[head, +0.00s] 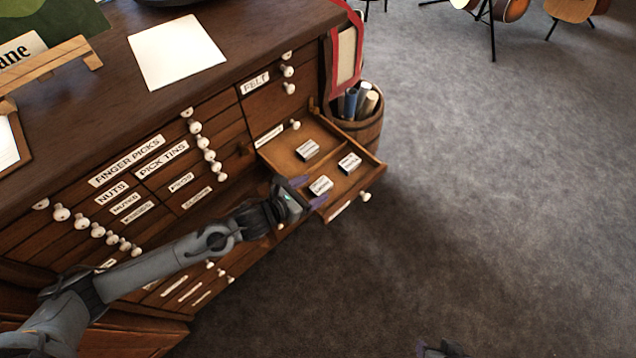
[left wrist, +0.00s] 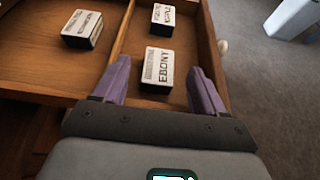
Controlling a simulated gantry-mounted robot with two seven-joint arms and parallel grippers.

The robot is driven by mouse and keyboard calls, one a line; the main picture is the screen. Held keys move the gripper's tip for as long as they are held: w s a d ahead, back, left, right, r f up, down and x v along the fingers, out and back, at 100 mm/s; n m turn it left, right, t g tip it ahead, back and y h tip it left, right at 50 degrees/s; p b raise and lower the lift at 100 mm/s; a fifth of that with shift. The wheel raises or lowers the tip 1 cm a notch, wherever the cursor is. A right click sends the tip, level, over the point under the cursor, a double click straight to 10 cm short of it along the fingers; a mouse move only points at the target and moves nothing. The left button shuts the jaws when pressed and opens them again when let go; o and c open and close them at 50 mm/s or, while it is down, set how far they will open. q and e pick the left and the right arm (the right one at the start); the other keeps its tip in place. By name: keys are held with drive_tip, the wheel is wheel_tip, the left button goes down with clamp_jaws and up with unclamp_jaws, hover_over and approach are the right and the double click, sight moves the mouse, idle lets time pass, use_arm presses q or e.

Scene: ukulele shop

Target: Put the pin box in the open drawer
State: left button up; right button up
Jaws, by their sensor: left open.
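The open drawer (head: 285,157) sticks out of the right end of the dark wooden cabinet and holds three small white-topped boxes. One box (head: 308,149) lies in the back compartment. Two lie in the front compartment: a farther one (head: 349,162) and a nearer one (head: 321,186). In the left wrist view the nearer box (left wrist: 157,68) reads EBONY; the other labels are too small to tell. My left gripper (head: 309,192) is open at the drawer's near side, its purple fingertips (left wrist: 160,68) on either side of the EBONY box. Touching cannot be told. My right gripper (head: 440,349) barely shows at the bottom edge.
The cabinet has several labelled drawers with white knobs. A wooden barrel (head: 366,128) with rolls stands just behind the open drawer. The countertop holds a paper sheet (head: 176,52) and a sign stand (head: 50,68). Guitars stand at the back; the grey carpet on the right is clear.

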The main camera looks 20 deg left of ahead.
use_arm(q)
drive_tip(key=shift+p+v, duration=0.35)
drive_tip(key=shift+v, duration=1.55)
